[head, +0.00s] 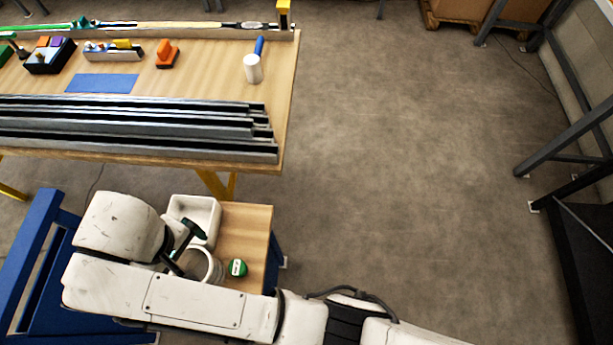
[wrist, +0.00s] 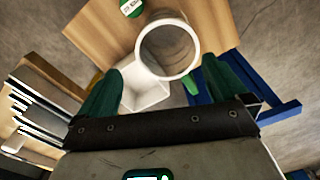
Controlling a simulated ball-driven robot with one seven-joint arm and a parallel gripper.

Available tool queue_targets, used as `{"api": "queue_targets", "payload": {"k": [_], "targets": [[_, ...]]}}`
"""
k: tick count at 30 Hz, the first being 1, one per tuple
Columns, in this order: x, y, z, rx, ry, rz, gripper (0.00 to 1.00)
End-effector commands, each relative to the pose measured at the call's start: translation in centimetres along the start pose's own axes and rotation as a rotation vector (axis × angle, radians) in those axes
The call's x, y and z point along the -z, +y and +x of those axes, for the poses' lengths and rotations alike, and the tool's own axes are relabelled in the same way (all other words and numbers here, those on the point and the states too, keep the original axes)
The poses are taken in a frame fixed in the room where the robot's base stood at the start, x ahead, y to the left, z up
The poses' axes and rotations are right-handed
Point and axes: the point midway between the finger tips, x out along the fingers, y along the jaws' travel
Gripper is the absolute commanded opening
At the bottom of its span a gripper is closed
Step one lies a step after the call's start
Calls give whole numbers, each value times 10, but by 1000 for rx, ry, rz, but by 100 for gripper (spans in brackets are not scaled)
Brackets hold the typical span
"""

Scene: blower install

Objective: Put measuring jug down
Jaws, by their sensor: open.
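The measuring jug, a white round open-topped vessel (head: 216,268), stands upright on the small wooden-topped cart, partly hidden behind my arm in the head view. In the wrist view its round mouth (wrist: 168,48) faces the camera, just beyond the fingertips. My gripper (head: 184,246) is open, with its two dark green fingers spread wide; in the wrist view the space between them (wrist: 162,72) holds nothing gripped. A small green piece shows below the jug's rim in the wrist view; I cannot tell whether it belongs to the jug.
A white bin (head: 205,207) stands beside the jug on the cart top (head: 255,222). A green round item (head: 237,268) lies to the jug's right. The workbench (head: 205,75) behind carries metal channels (head: 150,128) and tools. The floor to the right is clear.

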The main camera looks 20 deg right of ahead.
Motion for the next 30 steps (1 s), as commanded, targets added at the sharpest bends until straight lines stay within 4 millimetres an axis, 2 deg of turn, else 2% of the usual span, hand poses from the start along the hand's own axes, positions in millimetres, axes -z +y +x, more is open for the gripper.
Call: {"api": "queue_targets", "payload": {"k": [5, 8, 11, 12, 14, 15, 18, 22, 25, 30], "targets": [[-51, 76, 33, 44, 10, 152, 100], [-101, 127, 52, 63, 30, 273, 100], [-162, 173, 64, 64, 52, 406, 100], [-190, 188, 68, 58, 60, 460, 100], [-232, 207, 70, 46, 70, 538, 100], [-259, 217, 71, 35, 75, 589, 100], [-321, 231, 69, 1, 81, 694, 100], [-378, 237, 62, -41, 79, 786, 100], [-400, 237, 57, -59, 79, 821, 100], [-408, 237, 56, -68, 78, 832, 100]]}}
